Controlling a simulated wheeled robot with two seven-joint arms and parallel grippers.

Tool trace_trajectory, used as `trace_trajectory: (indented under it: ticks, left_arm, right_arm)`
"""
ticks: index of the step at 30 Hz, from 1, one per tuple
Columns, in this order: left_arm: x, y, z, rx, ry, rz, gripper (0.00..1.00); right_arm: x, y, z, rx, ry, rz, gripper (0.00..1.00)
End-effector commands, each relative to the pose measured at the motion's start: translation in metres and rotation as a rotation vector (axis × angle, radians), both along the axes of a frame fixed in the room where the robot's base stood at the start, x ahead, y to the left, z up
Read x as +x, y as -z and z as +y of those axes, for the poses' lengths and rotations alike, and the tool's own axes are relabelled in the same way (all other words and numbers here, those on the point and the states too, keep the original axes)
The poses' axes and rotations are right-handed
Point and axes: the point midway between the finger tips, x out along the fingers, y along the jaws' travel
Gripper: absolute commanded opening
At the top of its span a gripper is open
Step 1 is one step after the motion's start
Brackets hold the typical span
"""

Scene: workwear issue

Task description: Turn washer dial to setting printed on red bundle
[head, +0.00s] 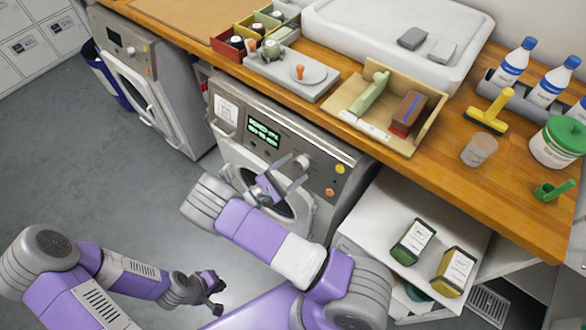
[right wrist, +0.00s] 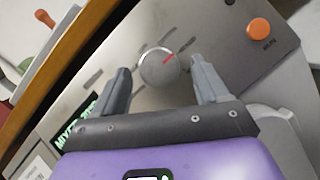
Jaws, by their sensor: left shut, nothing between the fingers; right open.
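The washer (head: 265,150) under the counter has a grey panel with a round silver dial (right wrist: 157,72). The dial's red mark points to the upper right in the right wrist view. My right gripper (right wrist: 160,78) is open, its fingers on either side of the dial and apart from it as far as I can tell. In the head view the right gripper (head: 283,180) is in front of the panel and partly covers it. My left gripper (head: 212,292) is shut and empty, low over the floor. I cannot make out a red bundle.
A green-lit display (right wrist: 76,122) reads "MIXED" and more, partly hidden. An orange button (right wrist: 259,28) is near the dial. A second machine (head: 150,85) stands left. The wooden counter (head: 425,165) above holds trays and bottles. Labelled packs (head: 412,240) lie on a shelf right.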

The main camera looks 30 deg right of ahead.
Motion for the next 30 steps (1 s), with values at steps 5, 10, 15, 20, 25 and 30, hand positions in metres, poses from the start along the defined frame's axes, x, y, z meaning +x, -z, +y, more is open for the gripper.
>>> trace_trajectory:
  ticks: [5, 10, 15, 20, 25, 30]
  left_arm:
    - [0.000, -0.005, 0.000, 0.000, 0.000, 0.000, 0.00]
    - [0.000, -0.008, 0.000, 0.000, 0.000, 0.000, 0.00]
    - [0.000, -0.009, 0.000, 0.000, 0.000, 0.000, 0.00]
    - [0.000, -0.008, 0.000, 0.000, 0.000, 0.000, 0.00]
    - [0.000, -0.008, 0.000, 0.000, 0.000, 0.000, 0.00]
    - [0.000, -0.008, 0.000, 0.000, 0.000, 0.000, 0.00]
  right_arm:
    - [-0.002, 0.005, 0.028, 0.001, -0.006, -0.001, 0.74]
    - [-0.006, 0.011, 0.054, 0.001, -0.004, -0.001, 0.74]
    - [-0.008, 0.014, 0.067, 0.002, -0.002, 0.001, 0.74]
    - [-0.008, 0.015, 0.069, 0.002, -0.001, 0.000, 0.74]
    - [-0.008, 0.015, 0.069, 0.001, -0.002, 0.001, 0.74]
    - [-0.008, 0.015, 0.069, 0.001, -0.002, 0.001, 0.74]
